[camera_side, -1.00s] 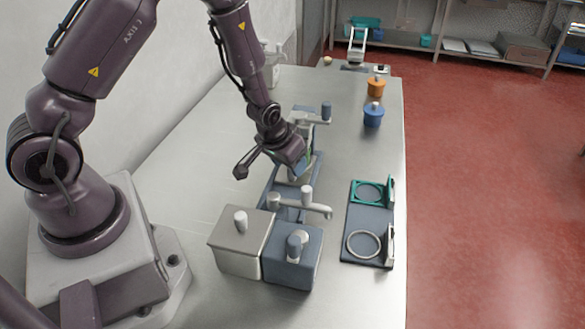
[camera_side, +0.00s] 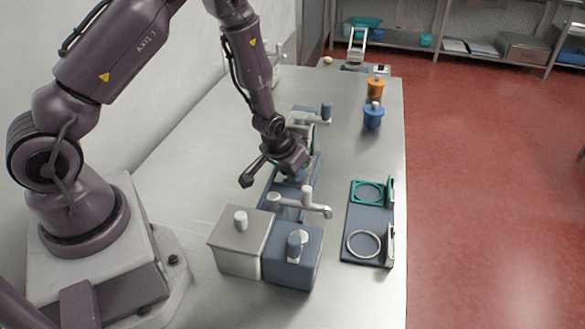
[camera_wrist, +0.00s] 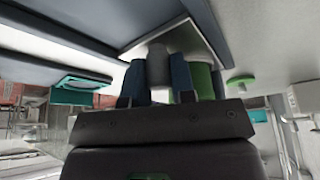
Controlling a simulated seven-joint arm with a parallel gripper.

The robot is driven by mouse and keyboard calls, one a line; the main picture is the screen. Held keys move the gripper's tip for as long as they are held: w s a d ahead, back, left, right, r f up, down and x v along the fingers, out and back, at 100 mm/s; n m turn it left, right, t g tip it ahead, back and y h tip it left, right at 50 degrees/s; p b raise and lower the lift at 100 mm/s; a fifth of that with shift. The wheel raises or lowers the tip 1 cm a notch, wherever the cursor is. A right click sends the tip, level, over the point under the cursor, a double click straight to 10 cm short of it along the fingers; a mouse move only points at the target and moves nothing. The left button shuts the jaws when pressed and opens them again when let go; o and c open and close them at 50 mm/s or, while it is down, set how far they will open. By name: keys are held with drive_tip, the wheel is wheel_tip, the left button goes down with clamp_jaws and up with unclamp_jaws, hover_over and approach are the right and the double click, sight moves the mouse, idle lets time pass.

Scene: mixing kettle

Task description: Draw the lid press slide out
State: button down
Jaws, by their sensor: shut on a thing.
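The lid press is a long blue-grey frame (camera_side: 285,209) lying along the middle of the table, with light grey metal parts at its far end. My gripper (camera_side: 297,174) is low over its middle in the side view, and the wrist hides most of the slide there. In the wrist view, my gripper's two blue fingers (camera_wrist: 157,80) are shut on a grey cylindrical knob (camera_wrist: 157,64), taken as the slide's handle. The knob stands against a pale plate (camera_wrist: 185,42) beside a dark blue beam. A green cylinder (camera_wrist: 206,84) is right beside the right finger.
A beige lidded box (camera_side: 238,240) and a blue lidded box (camera_side: 292,258) stand close in front, with a grey spout (camera_side: 315,209) above. Blue (camera_side: 373,118) and orange (camera_side: 376,88) pots stand farther back.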

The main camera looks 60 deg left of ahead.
sight(294, 188)
drive_tip(key=shift+s+d, duration=1.15)
drive_tip(key=shift+d, duration=0.05)
drive_tip(key=c, duration=1)
unclamp_jaws()
drive_tip(key=shift+o, duration=0.2)
drive_tip(key=v, duration=1.3)
drive_tip(key=shift+w, duration=0.1)
